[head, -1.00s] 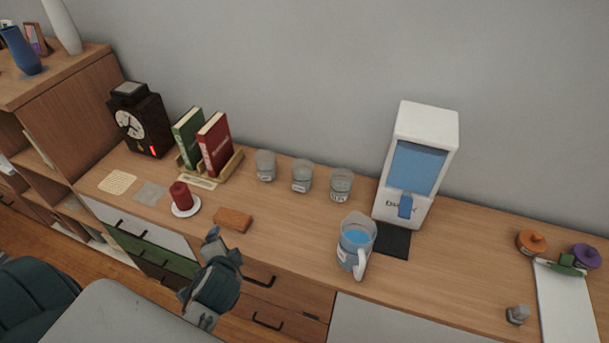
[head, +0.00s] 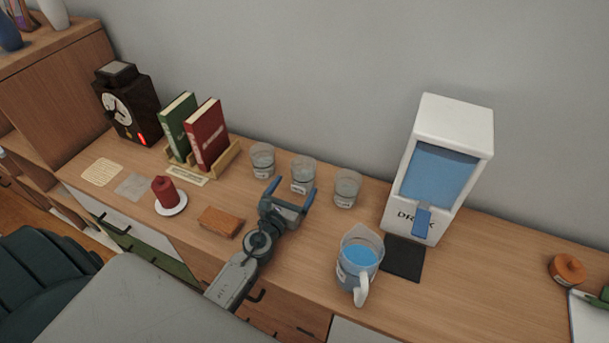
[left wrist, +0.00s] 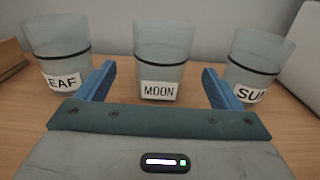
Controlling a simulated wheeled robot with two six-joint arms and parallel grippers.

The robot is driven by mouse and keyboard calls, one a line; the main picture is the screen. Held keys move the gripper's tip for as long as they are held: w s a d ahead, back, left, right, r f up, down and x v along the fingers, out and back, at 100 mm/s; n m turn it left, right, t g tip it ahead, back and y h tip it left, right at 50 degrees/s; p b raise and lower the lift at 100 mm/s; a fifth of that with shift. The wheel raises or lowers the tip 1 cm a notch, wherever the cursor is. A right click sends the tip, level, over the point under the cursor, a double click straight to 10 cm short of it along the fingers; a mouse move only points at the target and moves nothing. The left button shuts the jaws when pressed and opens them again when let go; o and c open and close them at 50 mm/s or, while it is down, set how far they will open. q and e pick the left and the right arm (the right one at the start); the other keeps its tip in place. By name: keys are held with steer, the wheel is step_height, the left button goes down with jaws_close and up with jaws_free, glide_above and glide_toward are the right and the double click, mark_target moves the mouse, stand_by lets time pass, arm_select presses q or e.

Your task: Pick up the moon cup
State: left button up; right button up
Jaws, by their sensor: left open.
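The moon cup (left wrist: 160,55) is a clear grey tumbler with a dark band and a white MOON label. It stands upright, centred between my left gripper's fingers in the left wrist view and a little beyond them. In the head view the moon cup (head: 303,172) is the middle of three cups. My left gripper (head: 290,186) is open and empty just in front of it; its fingers also show in the left wrist view (left wrist: 157,85). The leaf cup (left wrist: 60,50) stands on the left and the sun cup (left wrist: 258,60) on the right. My right gripper is not in view.
A pitcher of blue liquid (head: 357,268) and a white drink dispenser (head: 457,118) stand to the right. A bookend with two books (head: 190,165), a red candle (head: 165,190) and a brown block (head: 220,221) are to the left. A wall is behind the cups.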

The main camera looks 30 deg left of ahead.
mark_target(298, 182)
arm_select(q)
steer(key=shift+w+a, duration=0.1)
steer(key=shift+w, duration=1.8)
steer(key=w, duration=0.3)
steer(key=shift+w+r, duration=0.15)
steer(key=shift+w, duration=0.6)
steer(key=shift+s, duration=0.1)
steer(key=c, duration=1)
steer(key=shift+c, duration=0.3)
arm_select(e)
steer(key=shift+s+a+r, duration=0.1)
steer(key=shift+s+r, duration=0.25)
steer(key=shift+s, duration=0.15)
